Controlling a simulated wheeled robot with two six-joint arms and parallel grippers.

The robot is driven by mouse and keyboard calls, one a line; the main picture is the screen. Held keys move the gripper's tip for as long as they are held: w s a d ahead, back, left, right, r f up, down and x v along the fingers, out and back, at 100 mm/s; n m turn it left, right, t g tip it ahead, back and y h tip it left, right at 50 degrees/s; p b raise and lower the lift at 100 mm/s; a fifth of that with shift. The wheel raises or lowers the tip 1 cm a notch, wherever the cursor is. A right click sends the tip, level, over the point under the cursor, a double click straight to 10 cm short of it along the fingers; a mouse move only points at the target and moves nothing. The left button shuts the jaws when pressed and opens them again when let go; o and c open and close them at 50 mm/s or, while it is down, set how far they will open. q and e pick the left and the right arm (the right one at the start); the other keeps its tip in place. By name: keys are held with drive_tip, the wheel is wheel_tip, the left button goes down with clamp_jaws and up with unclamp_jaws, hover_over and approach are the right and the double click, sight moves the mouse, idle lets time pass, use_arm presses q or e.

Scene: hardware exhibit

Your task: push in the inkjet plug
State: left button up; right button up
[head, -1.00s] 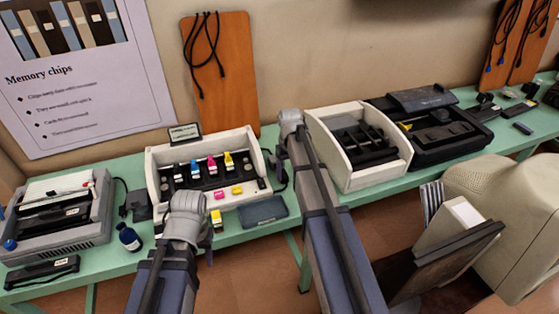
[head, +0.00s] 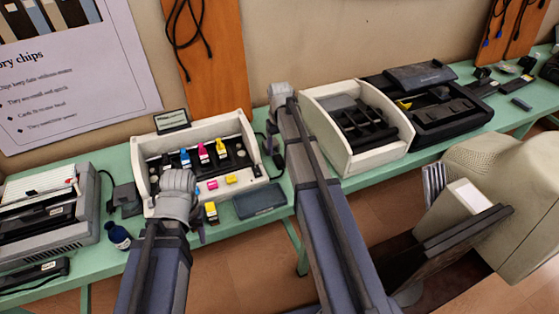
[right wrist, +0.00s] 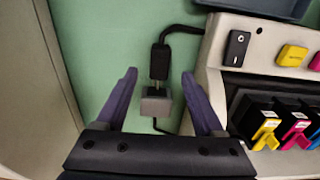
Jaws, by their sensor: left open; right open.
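The inkjet printer (head: 245,127) is a cream open unit with colored cartridges, on the green table. In the right wrist view, a black plug (right wrist: 160,60) on a black cord lies beside the printer. Its metal end faces a small grey socket block (right wrist: 156,106), with metal still showing between them. My right gripper (right wrist: 159,73) is open, with one finger on each side of the plug and socket, apparently touching neither. In the head view its fingers are mostly hidden by my arm. My left gripper (head: 198,228) is in front of the printer, its fingers mostly hidden.
A cream box with black slots (head: 350,165) stands right of my right gripper, leaving a narrow gap. A beige monitor (head: 500,180) stands at right.

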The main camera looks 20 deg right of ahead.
sight(280, 160)
wheel_tip(280, 160, down, 6)
drive_tip(key=b, duration=0.5)
drive_tip(key=shift+r, duration=0.1)
clamp_jaws()
idle(1.1)
